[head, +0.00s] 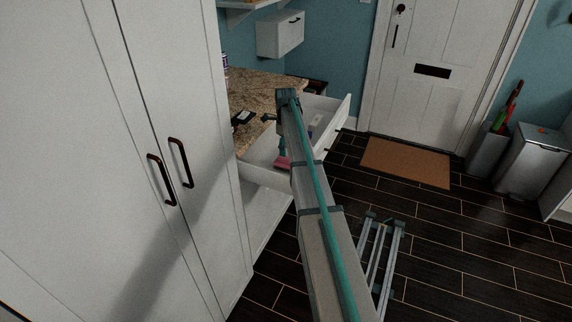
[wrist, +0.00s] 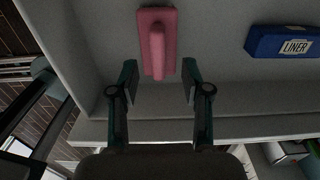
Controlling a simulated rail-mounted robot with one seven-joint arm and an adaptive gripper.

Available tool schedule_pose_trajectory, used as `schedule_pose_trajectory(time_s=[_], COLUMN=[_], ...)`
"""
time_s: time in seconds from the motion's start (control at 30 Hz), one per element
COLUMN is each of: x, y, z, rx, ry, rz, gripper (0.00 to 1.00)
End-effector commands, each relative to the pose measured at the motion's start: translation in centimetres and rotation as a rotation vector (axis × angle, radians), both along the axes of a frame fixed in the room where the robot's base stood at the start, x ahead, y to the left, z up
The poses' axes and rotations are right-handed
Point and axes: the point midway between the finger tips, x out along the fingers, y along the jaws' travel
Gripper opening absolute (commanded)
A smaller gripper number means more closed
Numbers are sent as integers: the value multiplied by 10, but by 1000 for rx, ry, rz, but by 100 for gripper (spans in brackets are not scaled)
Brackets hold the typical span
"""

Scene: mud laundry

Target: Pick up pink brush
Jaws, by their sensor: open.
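The pink brush (wrist: 157,42) lies on the floor of an open white drawer (wrist: 235,95) in the wrist view, its raised handle pointing towards my gripper. It also shows small in the head view (head: 283,163), partly beside my arm. My gripper (wrist: 158,75) is open, with one dark fingertip on each side of the brush's near end. The fingers look apart from the brush; their height above it is hard to tell. In the head view my gripper (head: 280,148) is largely hidden by my arm.
A blue box marked LINER (wrist: 283,42) lies in the drawer to the right of the brush. The drawer's front wall is close to my gripper. A granite counter (head: 262,88) with small dark items stands beside the drawer, and tall white cabinets (head: 120,130) stand at the left.

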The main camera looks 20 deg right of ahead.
Motion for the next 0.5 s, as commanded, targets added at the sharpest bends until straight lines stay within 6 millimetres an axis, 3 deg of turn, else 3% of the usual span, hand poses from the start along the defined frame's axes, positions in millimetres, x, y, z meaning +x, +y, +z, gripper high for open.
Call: schedule_pose_trajectory(time_s=[0.5], x=[-4], y=[1], z=[-50], rx=[1], ry=[1], rz=[0], gripper=[48])
